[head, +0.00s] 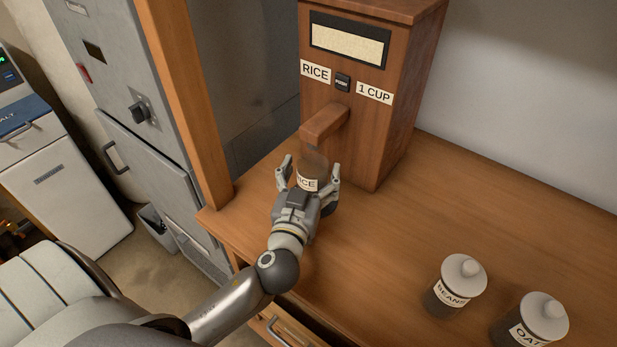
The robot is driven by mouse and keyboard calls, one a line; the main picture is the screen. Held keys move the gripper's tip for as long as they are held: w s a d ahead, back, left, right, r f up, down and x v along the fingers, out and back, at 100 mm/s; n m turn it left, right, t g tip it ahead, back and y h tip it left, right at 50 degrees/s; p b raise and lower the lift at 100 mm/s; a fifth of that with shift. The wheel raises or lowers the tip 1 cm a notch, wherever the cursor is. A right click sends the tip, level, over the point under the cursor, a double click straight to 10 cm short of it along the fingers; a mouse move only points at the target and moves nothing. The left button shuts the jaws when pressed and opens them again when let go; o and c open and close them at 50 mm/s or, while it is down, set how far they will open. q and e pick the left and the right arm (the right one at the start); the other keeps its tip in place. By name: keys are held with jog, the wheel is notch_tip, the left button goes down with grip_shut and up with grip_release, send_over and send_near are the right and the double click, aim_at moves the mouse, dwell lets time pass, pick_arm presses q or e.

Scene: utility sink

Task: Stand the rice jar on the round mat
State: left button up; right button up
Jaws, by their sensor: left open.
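The rice jar (308,183) has a white label, of which I can read "ICE". It is upright below the spout (325,124) of a wooden rice dispenser, and its top looks dark with no lid on it. My left gripper (311,166) is open, with one finger on each side of the jar. I cannot tell whether the fingers touch it. The gripper's palm hides the jar's lower part and what is beneath it. I see no round mat. My right gripper is not in view.
The wooden dispenser (385,125) stands on the wooden counter (430,210) behind the jar. A beans jar (453,288) and an oats jar (530,322), both with white lids, stand at the lower right. The counter between is clear. A wooden post (190,100) rises left of the jar.

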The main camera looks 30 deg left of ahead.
pick_arm(q)
jog(key=shift+r, duration=0.2)
jog(key=b+v, duration=0.3)
jog(key=v, duration=0.9)
jog(key=shift+b, duration=0.3)
jog(key=shift+f, duration=0.1)
